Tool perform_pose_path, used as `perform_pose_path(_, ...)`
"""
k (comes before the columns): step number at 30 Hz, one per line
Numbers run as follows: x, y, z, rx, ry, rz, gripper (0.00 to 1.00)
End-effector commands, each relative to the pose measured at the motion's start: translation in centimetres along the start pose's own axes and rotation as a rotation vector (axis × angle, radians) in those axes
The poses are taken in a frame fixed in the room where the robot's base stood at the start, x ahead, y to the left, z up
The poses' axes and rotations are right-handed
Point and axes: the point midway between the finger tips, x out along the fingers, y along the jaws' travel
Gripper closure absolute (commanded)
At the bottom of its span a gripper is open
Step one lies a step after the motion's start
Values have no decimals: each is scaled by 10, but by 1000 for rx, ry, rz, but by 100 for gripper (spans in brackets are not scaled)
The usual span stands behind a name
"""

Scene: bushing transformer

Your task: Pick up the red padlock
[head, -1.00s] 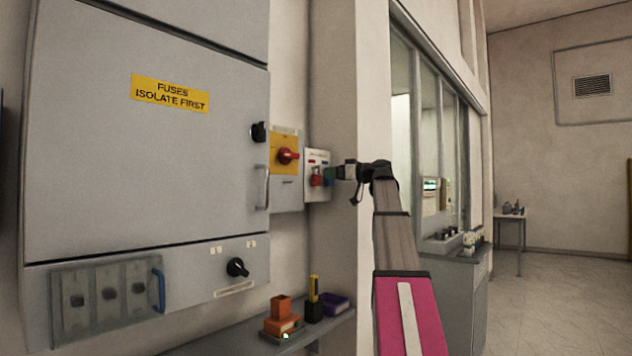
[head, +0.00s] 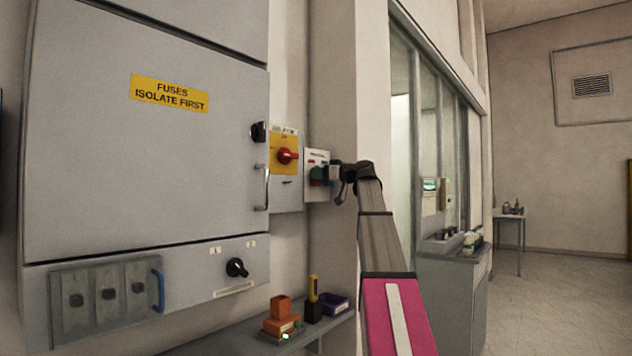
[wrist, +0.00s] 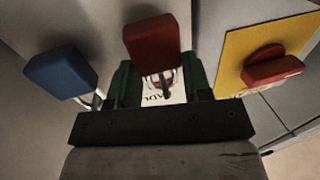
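The red padlock (wrist: 151,42) hangs by its shackle on a white padlock board (head: 317,157) on the wall. In the wrist view it is between the two green fingers of my gripper (wrist: 165,78), with a visible gap on the right finger's side. My gripper (head: 318,175) is open at the board in the head view, where its green finger hides most of the padlock. I cannot tell if the left finger touches the padlock.
A blue padlock (wrist: 60,72) hangs beside the left finger. A red rotary switch (head: 287,156) on a yellow plate is to the board's left in the head view. A grey cabinet (head: 150,190) stands further left. A shelf (head: 235,338) with small bins lies below.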

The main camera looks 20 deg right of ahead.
Motion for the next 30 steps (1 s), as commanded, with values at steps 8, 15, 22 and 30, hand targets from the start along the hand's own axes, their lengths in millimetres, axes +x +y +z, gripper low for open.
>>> perform_pose_path(8, 0, 0, -1, 0, 0, 0, 80)
perform_pose_path(15, 0, 1, -16, -1, 1, 0, 80)
perform_pose_path(22, -38, -1, -15, 0, 1, 2, 81)
perform_pose_path(30, -108, 0, -14, 0, 0, 3, 81)
